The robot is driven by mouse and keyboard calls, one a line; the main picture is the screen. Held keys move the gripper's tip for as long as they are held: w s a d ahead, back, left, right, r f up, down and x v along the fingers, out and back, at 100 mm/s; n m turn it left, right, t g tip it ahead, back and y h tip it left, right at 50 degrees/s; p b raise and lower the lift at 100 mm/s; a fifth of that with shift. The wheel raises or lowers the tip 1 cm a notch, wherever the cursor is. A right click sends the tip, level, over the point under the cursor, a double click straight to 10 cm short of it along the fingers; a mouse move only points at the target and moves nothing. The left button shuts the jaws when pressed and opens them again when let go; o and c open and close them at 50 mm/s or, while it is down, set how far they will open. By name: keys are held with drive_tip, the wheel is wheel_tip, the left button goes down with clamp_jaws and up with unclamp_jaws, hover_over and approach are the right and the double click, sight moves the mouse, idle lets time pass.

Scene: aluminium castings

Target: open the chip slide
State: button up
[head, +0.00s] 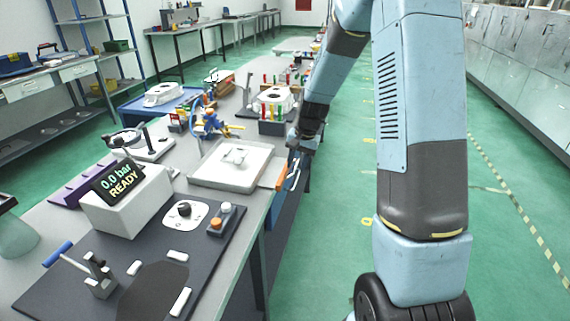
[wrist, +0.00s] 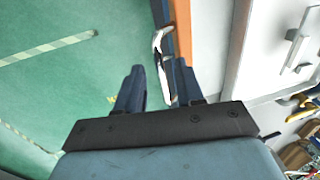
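A shiny metal handle (wrist: 163,65) stands on the bench's side, beside a blue strip and an orange edge (wrist: 238,42); I take it to be the chip slide's handle. In the wrist view my gripper (wrist: 158,70) is open, with the handle showing between its two dark fingers. I cannot tell whether either finger touches it. In the head view my gripper (head: 298,152) is at the bench's right edge, close by the orange piece (head: 281,176) and the pale handle (head: 292,176). The slide's body is not clearly seen.
A pale square tray (head: 232,180) with a small fitting sits on the bench beside the orange piece. A display (head: 122,182) reads 0.0 bar READY. A control box (head: 220,220) and a lever clamp (head: 98,275) stand nearer. The green floor right of the bench is clear.

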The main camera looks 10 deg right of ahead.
wheel_tip(320, 180, up, 13)
drive_tip(key=s+d, duration=0.1)
drive_tip(key=d, duration=0.1)
drive_tip(key=shift+d+r, duration=0.2)
idle(0.4)
drive_tip(key=shift+s, duration=0.1)
drive_tip(key=s+r+n+t+h, duration=0.1)
drive_tip(key=s+r+n+t, duration=0.15)
drive_tip(key=s+r, duration=0.95)
drive_tip(key=s+n+t+h, duration=0.1)
drive_tip(key=s+n+t, duration=0.1)
drive_tip(key=s, duration=1.6)
drive_tip(key=shift+s+d+r+n, duration=0.15)
drive_tip(key=shift+s+n, duration=0.15)
drive_tip(key=shift+n, duration=0.15)
